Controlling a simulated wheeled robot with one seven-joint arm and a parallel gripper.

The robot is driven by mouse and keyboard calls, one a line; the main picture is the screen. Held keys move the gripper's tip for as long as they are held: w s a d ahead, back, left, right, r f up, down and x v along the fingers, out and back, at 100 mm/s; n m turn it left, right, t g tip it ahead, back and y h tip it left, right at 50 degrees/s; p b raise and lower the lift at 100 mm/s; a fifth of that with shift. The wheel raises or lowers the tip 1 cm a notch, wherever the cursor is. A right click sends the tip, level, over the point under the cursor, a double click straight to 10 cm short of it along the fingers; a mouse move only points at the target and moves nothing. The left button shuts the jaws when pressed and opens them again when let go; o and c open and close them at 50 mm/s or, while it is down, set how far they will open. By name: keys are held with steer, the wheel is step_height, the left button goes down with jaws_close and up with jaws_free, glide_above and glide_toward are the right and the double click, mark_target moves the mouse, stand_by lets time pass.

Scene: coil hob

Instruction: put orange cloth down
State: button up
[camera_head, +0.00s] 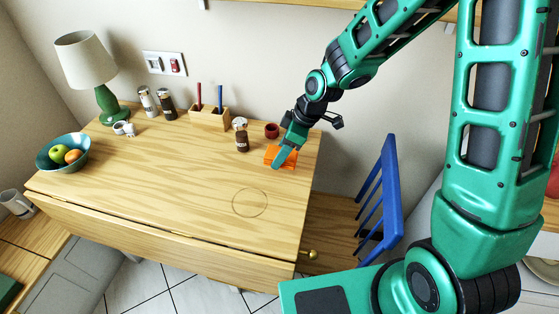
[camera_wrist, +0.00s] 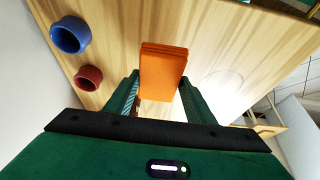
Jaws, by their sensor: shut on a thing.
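The orange cloth (camera_head: 271,153) is a folded block at the right end of the wooden table. My gripper (camera_head: 284,158) reaches down from above and is shut on it. In the wrist view the cloth (camera_wrist: 163,70) sits between the two fingers of my gripper (camera_wrist: 160,98) and sticks out past their tips. It is at or just above the tabletop; I cannot tell whether it touches. A thin dark circle (camera_head: 250,203) is marked on the tabletop (camera_head: 165,190), left of and nearer than the cloth, with nothing on it.
A blue cup (camera_wrist: 70,35) shows in the wrist view. A pen holder (camera_head: 209,118), shakers, lamp and fruit bowl (camera_head: 62,152) stand farther left. The table's middle is clear.

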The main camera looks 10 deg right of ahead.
mark_target(291, 155)
steer(key=shift+f, duration=1.9)
steer(key=shift+f, duration=0.1)
steer(key=o, duration=1)
steer(key=shift+v, duration=3.85)
